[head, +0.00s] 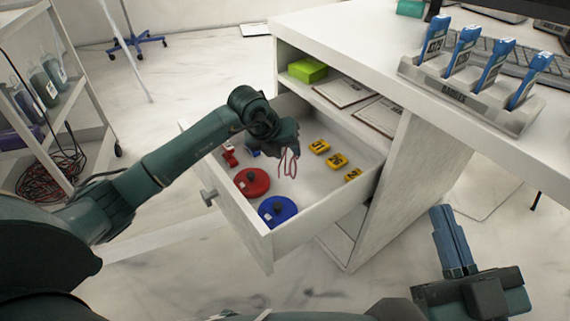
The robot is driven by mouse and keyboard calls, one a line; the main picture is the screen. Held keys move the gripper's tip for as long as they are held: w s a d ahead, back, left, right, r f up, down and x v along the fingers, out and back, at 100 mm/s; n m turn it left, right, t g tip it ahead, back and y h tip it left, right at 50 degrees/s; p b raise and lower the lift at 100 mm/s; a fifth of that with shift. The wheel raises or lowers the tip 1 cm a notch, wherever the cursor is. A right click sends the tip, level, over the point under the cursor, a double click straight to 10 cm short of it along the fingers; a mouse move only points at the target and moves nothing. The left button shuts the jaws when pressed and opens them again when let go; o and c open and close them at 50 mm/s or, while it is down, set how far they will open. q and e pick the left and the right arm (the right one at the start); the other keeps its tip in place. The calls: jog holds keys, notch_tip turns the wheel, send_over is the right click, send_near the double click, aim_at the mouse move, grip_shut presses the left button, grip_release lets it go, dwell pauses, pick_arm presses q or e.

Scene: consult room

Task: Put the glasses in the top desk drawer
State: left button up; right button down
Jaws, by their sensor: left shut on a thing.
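The top desk drawer (231,210) is pulled open from the white desk, and its inside shows. My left gripper (287,150) reaches over the drawer's middle, pointing down. It is shut on the glasses (288,165), whose thin red frame hangs below the fingers. I cannot tell whether the glasses touch the drawer floor. My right gripper (452,240) is at the lower right, away from the drawer. Its fingers lie close together with nothing visible between them.
In the drawer are a red disc (252,182), a blue disc (277,210), several yellow items (336,160) and a small red item (229,155). Above, a shelf holds a green box (307,70) and clipboards (345,91). A rack (470,95) stands on the desk.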

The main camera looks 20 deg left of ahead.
aim_at(285, 159)
pick_arm(q)
notch_tip(285, 159, down, 3)
jog(key=shift+r+b, duration=0.1)
jog(key=shift+b, duration=0.5)
jog(key=shift+f, duration=0.3)
jog(key=shift+r, duration=0.1)
pick_arm(e)
jog(key=shift+w+d+r+n+t+y, duration=0.1)
jog(key=shift+r+n+t+y, duration=0.05)
jog(key=shift+r+n+y, duration=0.3)
jog(key=shift+w+r+n+t+y, duration=0.15)
jog(key=shift+r+n+y, duration=0.15)
jog(key=shift+r, duration=0.2)
pick_arm(q)
jog(key=o, duration=1)
jog(key=shift+c, duration=0.2)
